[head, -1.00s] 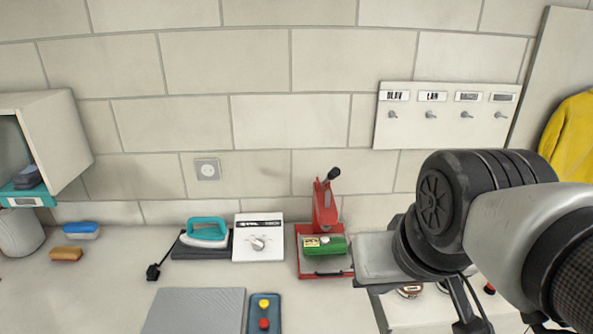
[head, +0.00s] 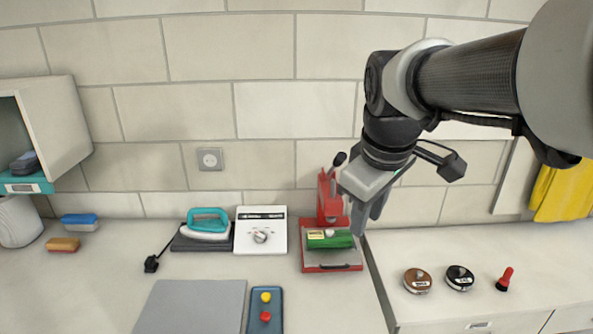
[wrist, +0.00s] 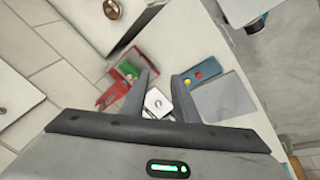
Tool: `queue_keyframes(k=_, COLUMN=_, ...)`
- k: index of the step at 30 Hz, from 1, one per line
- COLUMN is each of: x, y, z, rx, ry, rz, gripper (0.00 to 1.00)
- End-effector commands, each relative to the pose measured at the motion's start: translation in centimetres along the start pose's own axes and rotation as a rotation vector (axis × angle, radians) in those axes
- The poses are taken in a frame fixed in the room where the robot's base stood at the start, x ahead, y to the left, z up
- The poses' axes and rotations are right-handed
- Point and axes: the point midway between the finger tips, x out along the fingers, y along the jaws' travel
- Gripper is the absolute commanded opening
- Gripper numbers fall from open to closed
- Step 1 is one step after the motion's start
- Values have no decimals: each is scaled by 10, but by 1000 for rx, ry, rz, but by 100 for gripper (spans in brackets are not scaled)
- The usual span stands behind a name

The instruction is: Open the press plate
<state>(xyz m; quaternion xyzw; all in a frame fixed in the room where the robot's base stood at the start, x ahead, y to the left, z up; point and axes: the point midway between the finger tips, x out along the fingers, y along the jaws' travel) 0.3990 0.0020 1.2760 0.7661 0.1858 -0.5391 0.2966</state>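The red press (head: 329,204) stands at the back of the counter against the tiled wall. It has a red upright, a lever with a black knob (head: 339,159), and a flat grey plate on a red base with a dark front handle (head: 333,267). A green block (head: 330,240) with a yellow label rests on the plate. The press also shows in the wrist view (wrist: 112,95), left of my fingers. My gripper (head: 368,212) points down, just right of and above the press, its fingers apart and empty. It also shows in the wrist view (wrist: 160,75).
Left of the press stand a white dial box (head: 261,238) and a teal iron (head: 207,224). A blue box with yellow and red buttons (head: 265,309) lies in front, beside a grey mat (head: 190,308). Round tins (head: 417,281) and a red-handled stamp (head: 505,279) lie right.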

Motion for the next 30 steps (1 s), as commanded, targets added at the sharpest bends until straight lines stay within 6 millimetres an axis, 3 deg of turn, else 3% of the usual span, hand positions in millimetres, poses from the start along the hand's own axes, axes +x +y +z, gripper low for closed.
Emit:
queue_keyframes(k=1, x=33, y=9, z=-12, rx=-103, ry=-20, rz=-19, gripper=27)
queue_keyframes(k=6, x=106, y=39, z=-54, rx=-476, ry=-48, rz=-87, gripper=27)
queue_keyframes(k=10, x=153, y=56, z=-74, rx=-689, ry=-47, rz=-131, gripper=27)
queue_keyframes(k=13, x=176, y=63, z=-83, rx=-793, ry=-42, rz=-154, gripper=27)
queue_keyframes(k=23, x=210, y=63, z=-86, rx=-861, ry=-37, rz=-170, gripper=27)
queue_keyframes(k=30, x=261, y=56, z=-80, rx=-858, ry=-38, rz=-171, gripper=27)
